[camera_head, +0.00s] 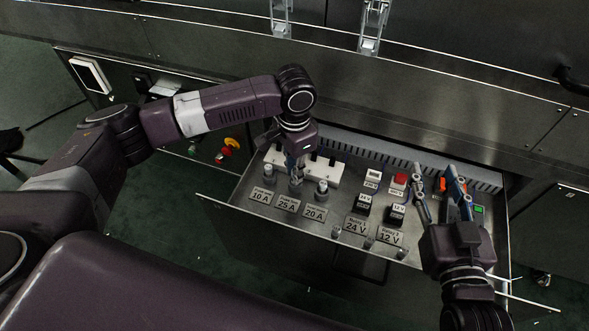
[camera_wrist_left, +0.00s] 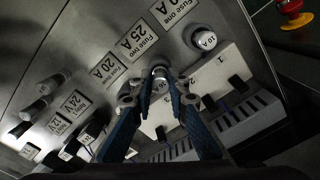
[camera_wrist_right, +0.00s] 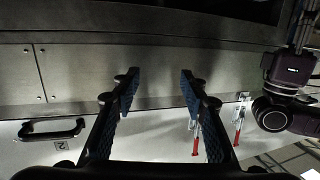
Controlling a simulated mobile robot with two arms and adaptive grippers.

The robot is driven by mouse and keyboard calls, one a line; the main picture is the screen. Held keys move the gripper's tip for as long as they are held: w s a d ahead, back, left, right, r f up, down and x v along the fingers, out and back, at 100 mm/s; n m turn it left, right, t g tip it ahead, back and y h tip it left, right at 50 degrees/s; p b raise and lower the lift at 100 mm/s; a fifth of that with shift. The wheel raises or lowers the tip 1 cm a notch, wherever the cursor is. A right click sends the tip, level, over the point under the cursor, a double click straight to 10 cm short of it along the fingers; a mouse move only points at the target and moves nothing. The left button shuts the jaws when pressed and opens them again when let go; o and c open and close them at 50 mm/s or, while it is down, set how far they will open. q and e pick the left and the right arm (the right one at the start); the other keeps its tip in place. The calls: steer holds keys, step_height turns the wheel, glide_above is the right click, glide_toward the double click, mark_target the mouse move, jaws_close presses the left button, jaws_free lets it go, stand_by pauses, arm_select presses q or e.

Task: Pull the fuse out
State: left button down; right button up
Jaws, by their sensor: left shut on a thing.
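Three fuses stand in a row on the panel in an open drawer, behind plates reading 10 A, 25 A and 20 A. My left gripper (camera_head: 295,176) is shut on the middle fuse, by the 25 A plate (camera_head: 287,206). In the left wrist view, this fuse (camera_wrist_left: 159,86) shows between the fingertips. I cannot tell whether its base is still seated. The 10 A fuse (camera_head: 269,172) and the 20 A fuse (camera_head: 321,188) stand upright on either side, clear of the fingers. My right gripper (camera_head: 433,169) is open and empty above the drawer's right part.
A white block (camera_head: 325,165) with black switches stands behind the fuses. Lamps and relays with 24 V and 12 V plates (camera_head: 390,237) are right of them. A red button (camera_head: 400,179) and an orange part (camera_head: 442,184) sit further right. The drawer wall (camera_head: 290,240) rises in front.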

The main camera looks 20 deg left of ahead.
arm_select(q)
steer(key=shift+r+p, duration=0.25)
steer(key=shift+p, duration=0.05)
steer(key=shift+r+p, duration=0.2)
steer(key=shift+p, duration=0.1)
steer(key=shift+r+p, duration=0.25)
steer(key=shift+p, duration=0.1)
steer(key=shift+r+p, duration=0.25)
steer(key=shift+p, duration=0.05)
steer(key=shift+r, duration=0.15)
arm_select(e)
steer(key=s+d+f+g+h, duration=0.2)
steer(key=s+d+f+g, duration=0.2)
steer(key=s+f+g, duration=0.4)
steer(key=shift+s+f, duration=0.4)
steer(key=shift+f, duration=2.05)
